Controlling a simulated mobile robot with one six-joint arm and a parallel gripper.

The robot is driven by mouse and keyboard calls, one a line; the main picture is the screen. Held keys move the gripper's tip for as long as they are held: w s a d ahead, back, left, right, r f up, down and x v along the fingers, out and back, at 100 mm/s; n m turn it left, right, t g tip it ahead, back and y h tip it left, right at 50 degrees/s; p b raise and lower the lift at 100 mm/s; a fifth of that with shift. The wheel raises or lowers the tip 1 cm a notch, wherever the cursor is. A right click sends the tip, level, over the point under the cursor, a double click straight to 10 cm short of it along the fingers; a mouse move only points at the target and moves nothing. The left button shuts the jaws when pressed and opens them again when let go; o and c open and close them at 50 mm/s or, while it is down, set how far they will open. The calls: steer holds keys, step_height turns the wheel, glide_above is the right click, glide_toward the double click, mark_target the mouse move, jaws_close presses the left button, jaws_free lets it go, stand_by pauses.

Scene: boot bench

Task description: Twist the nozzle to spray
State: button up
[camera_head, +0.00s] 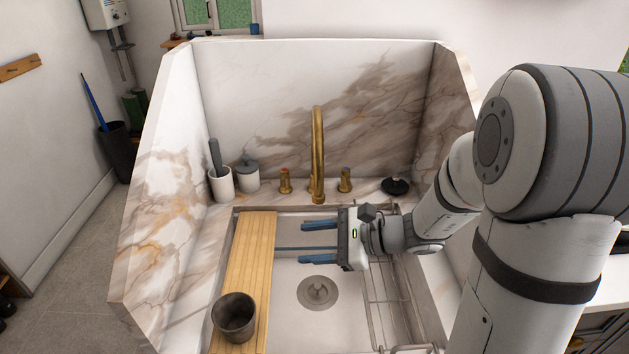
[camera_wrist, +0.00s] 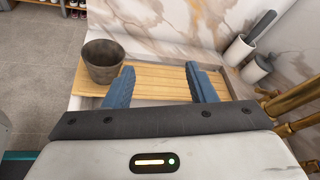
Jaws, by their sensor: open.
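The gold faucet (camera_head: 317,150) stands upright at the back of the sink, with a tall curved spout. The lower end of its spout, where a nozzle would be, is too small to make out in detail. Gold parts of the faucet (camera_wrist: 294,98) also show at the right edge of the wrist view. My gripper (camera_head: 303,243) is in front of the faucet, over the sink, its blue fingers pointing left. In the wrist view my gripper (camera_wrist: 160,72) is open, with nothing between its fingers. It is apart from the faucet.
Gold handles (camera_head: 285,181) (camera_head: 345,180) flank the faucet. A wooden board (camera_head: 254,258) spans the sink's left side, bearing a dark cup (camera_head: 234,317). A wire rack (camera_head: 387,300) is at right. A brush holder (camera_head: 221,184), lidded jar (camera_head: 248,177) and black item (camera_head: 396,187) stand behind.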

steer(key=w+d+f+m+t, duration=0.1)
steer(key=w+d+m+t, duration=0.2)
steer(key=w+m+t, duration=0.3)
steer(key=m+t+h, duration=0.1)
steer(key=m+t, duration=0.3)
steer(key=m, duration=0.1)
glide_toward(324, 201)
steer(key=x, duration=0.4)
steer(key=shift+a+r, duration=0.15)
steer(key=shift+r, duration=0.05)
steer(key=p+x, duration=0.1)
steer(key=x, duration=0.6)
steer(key=shift+w+a+f, duration=0.15)
steer(key=shift+w, duration=0.05)
steer(key=shift+c, duration=0.4)
steer(key=c, duration=0.9)
